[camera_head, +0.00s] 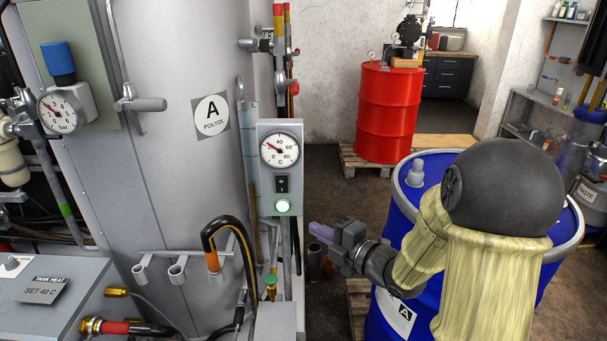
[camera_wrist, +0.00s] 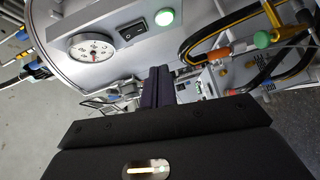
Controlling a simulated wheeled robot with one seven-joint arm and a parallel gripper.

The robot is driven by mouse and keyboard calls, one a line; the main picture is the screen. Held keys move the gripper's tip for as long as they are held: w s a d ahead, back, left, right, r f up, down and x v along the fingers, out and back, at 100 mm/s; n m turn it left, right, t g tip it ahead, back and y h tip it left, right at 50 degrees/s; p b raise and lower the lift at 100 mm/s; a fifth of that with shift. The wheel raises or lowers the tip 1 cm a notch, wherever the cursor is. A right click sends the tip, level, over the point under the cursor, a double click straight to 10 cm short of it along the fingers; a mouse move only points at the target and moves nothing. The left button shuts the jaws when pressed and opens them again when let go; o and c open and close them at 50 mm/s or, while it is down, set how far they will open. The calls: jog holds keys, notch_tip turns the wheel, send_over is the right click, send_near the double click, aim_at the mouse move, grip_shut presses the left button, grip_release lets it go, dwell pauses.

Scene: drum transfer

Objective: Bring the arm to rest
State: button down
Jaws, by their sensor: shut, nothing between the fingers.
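My gripper (camera_head: 322,232) is in the head view, right of the tank's control box, with its purple-grey fingers pointing left. It is shut and empty. The wrist view shows its closed fingers (camera_wrist: 157,86) in front of the panel. My arm, in a yellowish sleeve with a dark rounded joint, bends in front of the blue drum (camera_head: 396,238) and hides much of it. In the picture the gripper lies just right of the control box (camera_head: 265,135); I cannot tell the gap between them.
The grey tank A (camera_head: 160,190) fills the left. A black hose (camera_head: 213,232) with an orange band hangs in front of it. A tank heat panel (camera_head: 80,290) stands at lower left. A red drum (camera_head: 390,110) stands on a pallet at the back. Dark floor lies between tank and drums.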

jog(key=s+d+f+m+g+h+p, duration=0.35)
jog(key=d+m+h, duration=0.55)
jog(key=m, duration=0.6)
jog(key=s+m+g+h+p, duration=0.2)
jog(key=s+m+g, duration=0.4)
jog(key=s+m, duration=0.4)
jog(key=s, duration=0.4)
jog(key=shift+a+f, duration=0.3)
jog(key=shift+f, duration=0.1)
jog(key=shift+g, duration=0.25)
